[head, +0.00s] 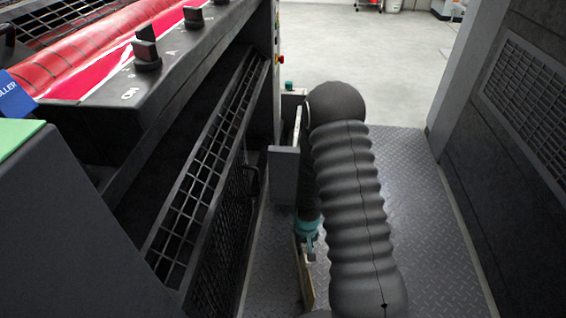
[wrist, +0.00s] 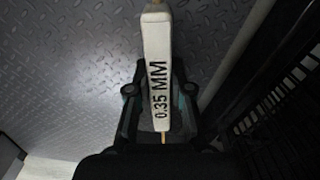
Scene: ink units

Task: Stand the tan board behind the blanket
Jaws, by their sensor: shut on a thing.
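My gripper (head: 308,254) is low beside the machine, at the end of my ribbed dark arm. It is shut on a thin tan board (head: 303,278), seen almost edge-on and partly hidden by the arm. In the wrist view my gripper (wrist: 160,92) has a finger on each side of a long pale edge marked "0.35 MM" (wrist: 157,60), with a little tan showing at its ends. I cannot make out the blanket for certain. A thin pale upright edge (head: 298,124) shows behind a grey bracket (head: 283,176); I cannot tell what it is.
The machine on the left has a red roller (head: 90,48), black knobs (head: 146,52) and mesh guards (head: 205,165). A dark panel (head: 525,110) stands on the right. Between them lies a tread-plate walkway (head: 420,215), partly covered by my arm. Open pale floor lies beyond.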

